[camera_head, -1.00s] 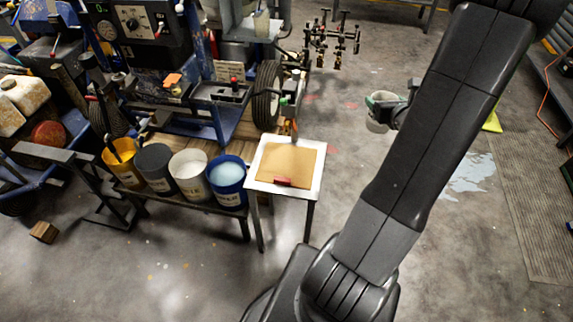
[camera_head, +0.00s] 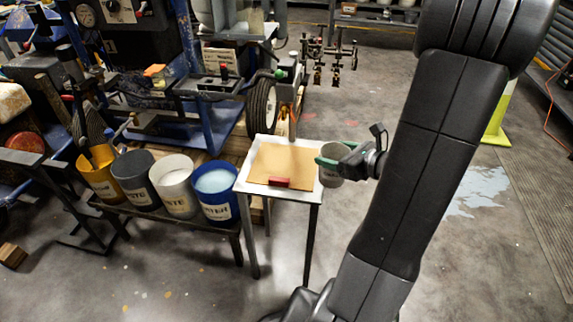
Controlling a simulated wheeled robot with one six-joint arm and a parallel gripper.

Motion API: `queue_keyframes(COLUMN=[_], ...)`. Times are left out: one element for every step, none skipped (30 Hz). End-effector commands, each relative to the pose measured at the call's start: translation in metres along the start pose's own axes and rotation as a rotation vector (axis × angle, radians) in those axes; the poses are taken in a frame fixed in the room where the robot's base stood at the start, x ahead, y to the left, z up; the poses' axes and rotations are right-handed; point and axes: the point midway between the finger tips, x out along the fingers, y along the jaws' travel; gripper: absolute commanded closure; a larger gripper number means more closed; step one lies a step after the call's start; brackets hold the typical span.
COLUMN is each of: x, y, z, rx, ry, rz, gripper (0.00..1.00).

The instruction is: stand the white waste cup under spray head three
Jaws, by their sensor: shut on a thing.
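My gripper (camera_head: 337,162) is shut on the white waste cup (camera_head: 331,179), which looks greyish white. Its green-tipped fingers grip the cup near its rim. The cup hangs in the air and appears just right of the small table; I cannot tell the gap between them. The spray heads (camera_head: 322,68) hang in a cluster from a boom at the back, well beyond the cup. Which of them is head three cannot be read. The cup's far side is hidden.
The small table (camera_head: 241,185) carries a tan board (camera_head: 283,162) and a red block (camera_head: 279,182). Yellow, grey, white and blue buckets (camera_head: 217,190) stand on a low bench to its left. The striper's wheel (camera_head: 262,107) is behind. Open floor lies right of the boom.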

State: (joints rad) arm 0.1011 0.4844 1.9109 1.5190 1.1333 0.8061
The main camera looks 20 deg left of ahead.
Motion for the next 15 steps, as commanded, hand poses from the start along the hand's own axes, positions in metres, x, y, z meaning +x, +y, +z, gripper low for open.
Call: queue_keyframes(x=[0.004, 0.007, 0.012, 0.017, 0.022, 0.030, 0.037, 0.044, 0.052, 0.059, 0.066, 0.075, 0.082, 0.089, 0.099], y=[0.001, 0.002, 0.002, 0.003, 0.003, 0.003, 0.003, 0.003, 0.003, 0.003, 0.003, 0.003, 0.003, 0.003, 0.004], z=[-0.001, 0.000, 0.002, 0.004, 0.006, 0.009, 0.011, 0.014, 0.017, 0.019, 0.021, 0.025, 0.028, 0.030, 0.034], rx=[-0.003, -0.004, -0.005, -0.005, -0.006, -0.006, -0.007, -0.007, -0.005, -0.006, -0.007, -0.005, -0.005, -0.006, -0.006], ry=[0.000, 0.000, 0.000, 0.000, -0.001, -0.001, -0.001, 0.000, -0.001, -0.001, 0.000, -0.001, -0.001, -0.001, -0.001], rz=[0.006, 0.008, 0.010, 0.011, 0.012, 0.011, 0.013, 0.012, 0.012, 0.012, 0.012, 0.011, 0.012, 0.012, 0.011], gripper=[0.66, 0.66, 0.66, 0.66, 0.66, 0.66, 0.66, 0.66, 0.66, 0.66, 0.66, 0.66, 0.66, 0.66, 0.66])
